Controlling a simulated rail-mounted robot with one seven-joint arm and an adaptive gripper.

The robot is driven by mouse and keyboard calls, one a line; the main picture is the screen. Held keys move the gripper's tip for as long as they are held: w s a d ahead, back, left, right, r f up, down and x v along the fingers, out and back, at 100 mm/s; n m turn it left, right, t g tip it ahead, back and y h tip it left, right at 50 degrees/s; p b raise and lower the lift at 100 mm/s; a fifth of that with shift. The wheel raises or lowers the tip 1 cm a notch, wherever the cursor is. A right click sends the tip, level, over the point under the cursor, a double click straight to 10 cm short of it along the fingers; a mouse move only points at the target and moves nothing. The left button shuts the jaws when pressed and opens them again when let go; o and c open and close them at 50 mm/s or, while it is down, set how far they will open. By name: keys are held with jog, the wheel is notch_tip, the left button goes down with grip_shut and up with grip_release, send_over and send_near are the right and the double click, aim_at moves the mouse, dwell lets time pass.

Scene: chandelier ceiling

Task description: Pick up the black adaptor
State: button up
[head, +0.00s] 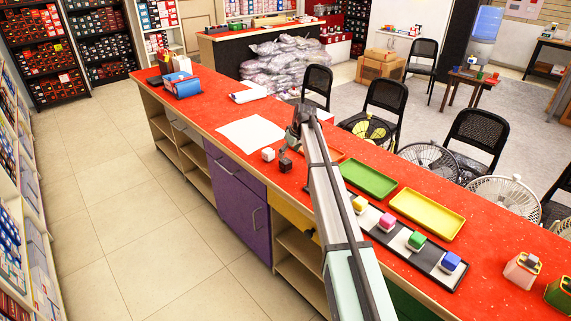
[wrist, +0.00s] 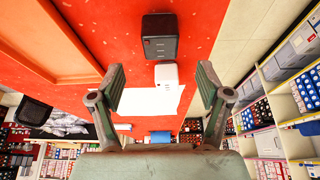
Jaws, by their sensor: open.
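The black adaptor (head: 285,164) is a small dark block on the red counter, close to the counter's front edge. In the wrist view the black adaptor (wrist: 160,38) is at the top centre, beyond the fingertips, with nothing between the fingers and it. A white adaptor (head: 268,154) sits beside it; in the wrist view this white adaptor (wrist: 166,75) appears between the fingertips in the picture. My gripper (head: 291,142) is at the counter near the black adaptor. The wrist view shows my gripper (wrist: 161,72) with its two fingers spread wide and empty.
A white paper sheet (head: 250,133) lies left of the adaptors. An orange-red tray (wrist: 58,42) is close to the left finger. Green (head: 369,179) and yellow (head: 427,213) trays and a strip of coloured blocks (head: 387,223) lie to the right. The floor in front is clear.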

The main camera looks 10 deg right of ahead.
aim_at(286, 161)
jog(key=shift+p+x, duration=1.3)
jog(key=shift+x, duration=2.15)
jog(key=shift+s, duration=0.2)
jog(key=c, duration=1.3)
